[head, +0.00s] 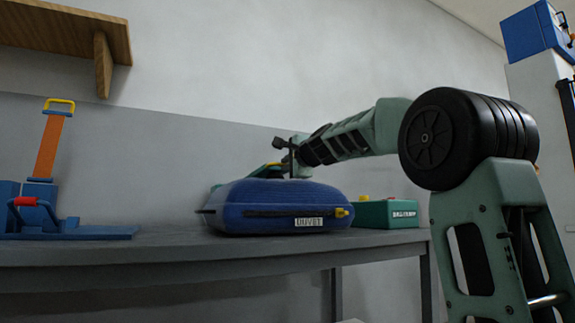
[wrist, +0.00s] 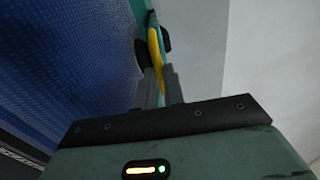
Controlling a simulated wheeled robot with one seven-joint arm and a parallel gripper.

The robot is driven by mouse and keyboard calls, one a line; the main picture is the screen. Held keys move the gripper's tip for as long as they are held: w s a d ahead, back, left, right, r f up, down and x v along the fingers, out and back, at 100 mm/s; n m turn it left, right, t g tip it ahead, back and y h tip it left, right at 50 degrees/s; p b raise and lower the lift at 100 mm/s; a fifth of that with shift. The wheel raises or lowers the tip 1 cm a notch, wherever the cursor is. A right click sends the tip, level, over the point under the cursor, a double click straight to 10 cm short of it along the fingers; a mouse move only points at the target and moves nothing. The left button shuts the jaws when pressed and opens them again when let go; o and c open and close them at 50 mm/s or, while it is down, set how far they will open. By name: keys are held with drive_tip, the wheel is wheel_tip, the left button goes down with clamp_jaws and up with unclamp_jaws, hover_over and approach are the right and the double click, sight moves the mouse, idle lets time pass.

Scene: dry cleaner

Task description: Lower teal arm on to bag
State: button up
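The bag (head: 275,207) is blue and rounded, labelled DUVET, and lies on the grey table. The teal arm (head: 248,178) shows partly above and behind the bag, tilted, with a yellow part near my gripper. Most of it is hidden by the bag. In the wrist view the bag (wrist: 75,55) fills the left side, and the teal arm (wrist: 142,10) with its yellow handle (wrist: 155,55) runs up beside it. My gripper (wrist: 155,60) has its fingers close on either side of the yellow handle. In the head view my gripper (head: 290,158) is just above the bag's far edge.
A teal box (head: 385,213) with a label stands behind the bag to the right. A blue device with an orange upright arm (head: 47,148) stands on the table (head: 150,248) at left. A wooden shelf (head: 60,30) hangs on the wall. Bare table lies between device and bag.

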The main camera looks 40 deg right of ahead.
drive_tip(key=o, duration=0.4)
drive_tip(key=shift+s, duration=0.1)
drive_tip(key=b+v, duration=0.7)
drive_tip(key=v, duration=1)
drive_tip(key=shift+s, duration=0.1)
